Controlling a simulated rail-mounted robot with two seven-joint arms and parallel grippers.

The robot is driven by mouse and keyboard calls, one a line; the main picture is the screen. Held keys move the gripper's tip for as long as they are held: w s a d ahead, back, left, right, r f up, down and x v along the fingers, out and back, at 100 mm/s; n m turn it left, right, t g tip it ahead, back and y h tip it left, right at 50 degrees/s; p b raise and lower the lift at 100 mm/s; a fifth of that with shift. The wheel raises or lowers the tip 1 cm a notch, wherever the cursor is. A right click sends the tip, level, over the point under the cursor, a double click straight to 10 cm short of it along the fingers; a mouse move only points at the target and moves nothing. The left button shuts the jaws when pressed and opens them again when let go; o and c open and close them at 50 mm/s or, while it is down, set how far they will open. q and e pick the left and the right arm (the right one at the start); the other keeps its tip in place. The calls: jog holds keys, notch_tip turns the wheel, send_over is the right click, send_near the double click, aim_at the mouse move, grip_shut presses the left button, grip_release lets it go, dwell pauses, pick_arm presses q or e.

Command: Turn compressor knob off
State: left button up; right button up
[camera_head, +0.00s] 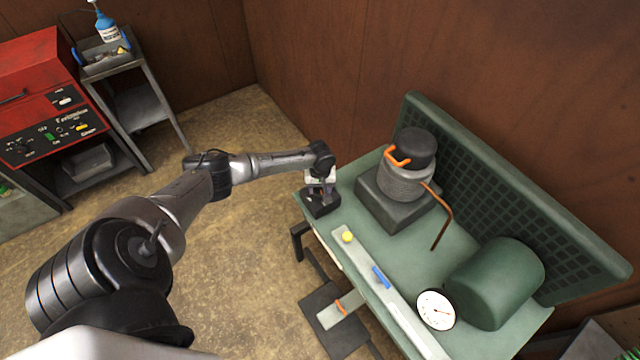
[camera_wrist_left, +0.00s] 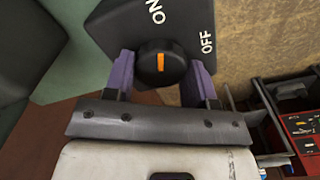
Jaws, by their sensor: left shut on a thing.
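The compressor (camera_head: 405,180) stands on a green bench, with a black control box (camera_head: 320,206) at its left end. In the left wrist view, the black round knob (camera_wrist_left: 161,62) sits on the dark box face (camera_wrist_left: 110,25), which has white ON and OFF labels. Its orange mark points roughly up the picture, towards ON and away from OFF at the right. My left gripper (camera_head: 321,188) is at the box, its purple fingers (camera_wrist_left: 161,74) on either side of the knob and shut on it. The knob is hidden in the head view. My right gripper is out of view.
The green bench (camera_head: 365,205) carries a green tank (camera_head: 497,282), a white dial gauge (camera_head: 436,310) and a bent copper pipe (camera_head: 441,217). A red cabinet (camera_head: 45,95) and a cart with a blue bottle (camera_head: 107,28) stand at the left. Floor between is clear.

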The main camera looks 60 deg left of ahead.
pick_arm(q)
jog(key=m+p, duration=0.1)
jog(key=m, duration=0.2)
jog(key=shift+d+r+m+p, duration=0.1)
jog(key=shift+m+p, duration=0.2)
jog(key=m, duration=0.2)
jog(key=shift+m+p, duration=0.4)
jog(key=m, duration=0.5)
jog(key=shift+w+d, duration=0.1)
jog(key=shift+m+p, duration=0.3)
jog(key=shift+m, duration=1.1)
jog(key=o, duration=0.9)
